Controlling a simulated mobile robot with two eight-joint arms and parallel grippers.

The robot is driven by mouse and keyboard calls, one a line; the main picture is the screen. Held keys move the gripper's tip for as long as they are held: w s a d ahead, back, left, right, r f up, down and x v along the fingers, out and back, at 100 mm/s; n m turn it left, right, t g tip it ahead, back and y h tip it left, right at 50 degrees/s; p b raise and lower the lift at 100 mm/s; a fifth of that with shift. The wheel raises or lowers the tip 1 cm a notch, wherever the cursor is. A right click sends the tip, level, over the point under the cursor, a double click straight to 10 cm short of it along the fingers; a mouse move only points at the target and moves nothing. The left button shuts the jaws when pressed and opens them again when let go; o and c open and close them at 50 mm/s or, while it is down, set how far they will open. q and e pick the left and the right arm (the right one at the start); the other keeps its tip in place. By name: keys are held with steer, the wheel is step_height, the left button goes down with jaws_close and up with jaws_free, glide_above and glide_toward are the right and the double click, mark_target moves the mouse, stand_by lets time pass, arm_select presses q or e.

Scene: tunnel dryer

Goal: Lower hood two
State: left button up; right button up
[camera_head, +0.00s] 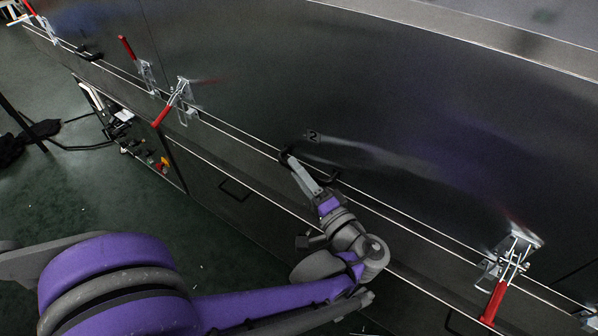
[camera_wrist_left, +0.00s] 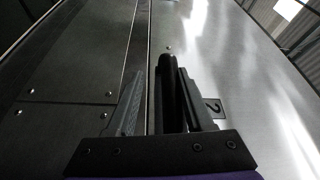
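Hood two (camera_head: 400,110) is the large dark metal panel with the small label "2" (camera_head: 314,135); in the wrist view it is the bright panel on the right (camera_wrist_left: 235,60). Its lower edge runs along the frame, and I cannot tell whether there is a gap. A black bar handle (camera_head: 333,176) is on it just below the label. My left gripper (camera_head: 288,160) is at this handle. In the left wrist view the handle (camera_wrist_left: 168,75) lies between the fingers, nearer the right finger, with space beside the left one. The right gripper is not in view.
Red-handled latches sit along the lower edge, one left of the gripper (camera_head: 181,96) and one at the right (camera_head: 510,262), both with handles hanging down. Another latch (camera_head: 146,72) has its red handle up. Lower panels carry a black pull (camera_head: 235,190). Green floor lies at the left.

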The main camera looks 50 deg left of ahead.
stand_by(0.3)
arm_select(q)
steer(key=d+p, duration=0.1)
steer(key=d, duration=0.9)
steer(key=shift+s+d+f+p, duration=0.35)
steer(key=shift+s+f+p, duration=0.05)
